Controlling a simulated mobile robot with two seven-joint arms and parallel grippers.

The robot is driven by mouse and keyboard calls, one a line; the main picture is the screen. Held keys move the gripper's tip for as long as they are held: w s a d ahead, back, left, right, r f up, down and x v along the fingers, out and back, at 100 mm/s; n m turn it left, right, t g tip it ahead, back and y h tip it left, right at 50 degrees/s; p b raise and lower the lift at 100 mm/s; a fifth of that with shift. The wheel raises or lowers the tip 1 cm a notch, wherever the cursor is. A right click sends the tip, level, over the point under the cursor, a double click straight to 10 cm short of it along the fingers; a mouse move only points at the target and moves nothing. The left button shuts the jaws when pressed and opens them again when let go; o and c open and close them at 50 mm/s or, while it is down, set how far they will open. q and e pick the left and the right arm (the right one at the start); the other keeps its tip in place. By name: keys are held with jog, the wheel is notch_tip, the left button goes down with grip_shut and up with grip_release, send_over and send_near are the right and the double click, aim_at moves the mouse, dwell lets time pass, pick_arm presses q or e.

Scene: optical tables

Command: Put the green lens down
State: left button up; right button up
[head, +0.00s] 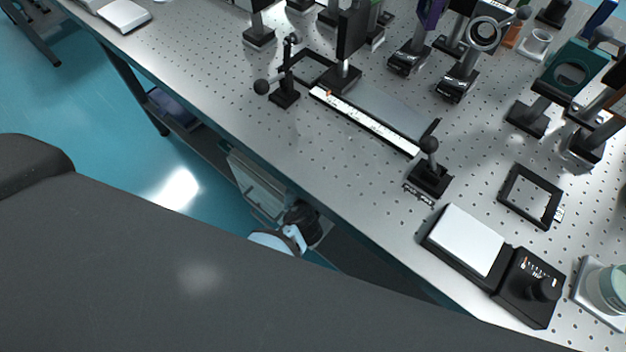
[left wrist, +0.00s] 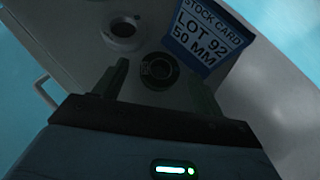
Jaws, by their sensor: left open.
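My left gripper (left wrist: 160,82) is open in the left wrist view, its two dark fingers apart. A dark round ringed piece (left wrist: 158,70) shows between and beyond the fingertips. It stands on a pale grey surface (left wrist: 75,30); I cannot tell whether it holds a lens or what colour it is. I see no lens that is clearly green. In the head view a pale green round piece (head: 610,286) sits on a light square base at the lower right edge; I cannot tell whether it is a lens. Neither gripper shows in the head view.
A blue stock card (left wrist: 203,35) reading "LOT 92 50 MM" stands behind the ringed piece. A pale ring (left wrist: 123,29) lies to its left. The perforated optical table (head: 330,185) bears a ruler rail (head: 365,122), several posts, a teal mount (head: 590,58) and a black frame (head: 515,190).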

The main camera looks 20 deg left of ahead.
pick_arm(q)
jog(key=shift+w+f, duration=0.25)
jog(key=shift+a, duration=0.1)
jog(key=shift+r, duration=0.1)
jog(key=c, duration=1.1)
jog(key=shift+c, duration=0.2)
